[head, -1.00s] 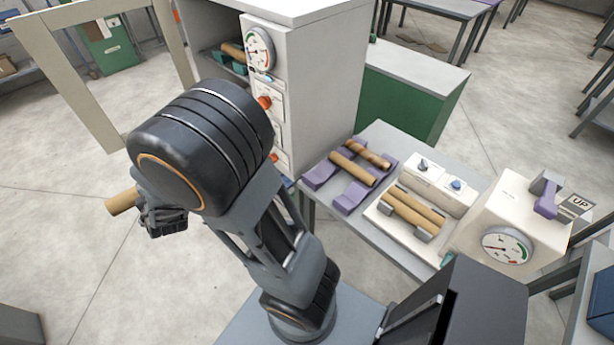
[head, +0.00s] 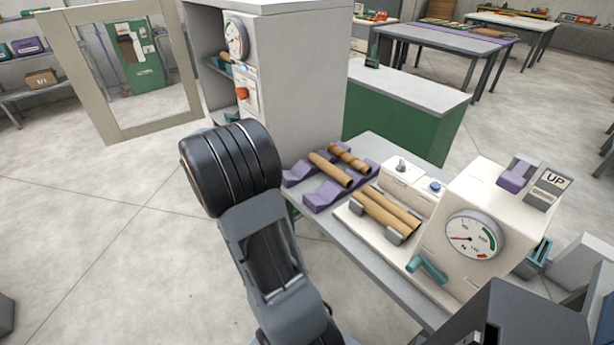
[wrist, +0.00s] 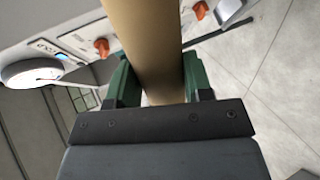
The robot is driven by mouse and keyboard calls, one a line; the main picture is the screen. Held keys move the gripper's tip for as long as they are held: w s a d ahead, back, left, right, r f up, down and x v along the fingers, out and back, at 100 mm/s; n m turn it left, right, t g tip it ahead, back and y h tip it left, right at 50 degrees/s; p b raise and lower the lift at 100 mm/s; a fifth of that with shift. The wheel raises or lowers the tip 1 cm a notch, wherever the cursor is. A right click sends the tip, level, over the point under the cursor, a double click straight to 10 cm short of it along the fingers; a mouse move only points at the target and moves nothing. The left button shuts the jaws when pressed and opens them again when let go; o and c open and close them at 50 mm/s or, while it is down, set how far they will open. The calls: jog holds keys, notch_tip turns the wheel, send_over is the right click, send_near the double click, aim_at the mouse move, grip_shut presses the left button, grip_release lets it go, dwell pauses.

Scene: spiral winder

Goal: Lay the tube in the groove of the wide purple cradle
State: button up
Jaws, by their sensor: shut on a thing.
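My gripper (wrist: 158,78) shows in the wrist view, its green fingers shut on a plain tan tube (wrist: 144,35) that runs up out of the picture. The wide purple cradle (head: 321,198) stands on the grey table, right of my arm in the head view. A plain brown tube (head: 330,170) and a spiral-marked tube (head: 349,158) lie across it. Its near-left part looks bare. The held tube is apart from the cradle.
A white machine with two tubes on rollers (head: 388,212) stands right of the cradle. Beside it is a gauge box (head: 472,238) with a teal handle (head: 427,270). A tall grey cabinet (head: 290,80) rises behind my arm. A green counter (head: 405,125) stands farther back.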

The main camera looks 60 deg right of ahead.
jog(key=s+d+f+m+g+b, duration=0.45)
jog(key=s+d, duration=0.25)
jog(key=d, duration=0.2)
jog(key=s+d+f+m+g+b, duration=0.3)
jog(key=s+d+f+g+b, duration=0.15)
jog(key=s+d, duration=0.35)
jog(key=f+b, duration=0.1)
jog(key=f, duration=0.1)
jog(key=f+b, duration=0.2)
jog(key=f, duration=0.1)
jog(key=w+d+f+b, duration=0.1)
jog(key=f+b, duration=0.1)
jog(key=shift+f, duration=0.4)
notch_tip(320, 180, down, 2)
jog(key=shift+b, duration=1.25)
jog(key=o, duration=1)
jog(key=shift+a, duration=0.1)
jog(key=v, duration=1.3)
jog(key=shift+s+a+r+p, duration=0.1)
jog(key=shift+a+r+p, duration=0.1)
jog(key=shift+a+p, duration=0.2)
jog(key=shift+r, duration=0.1)
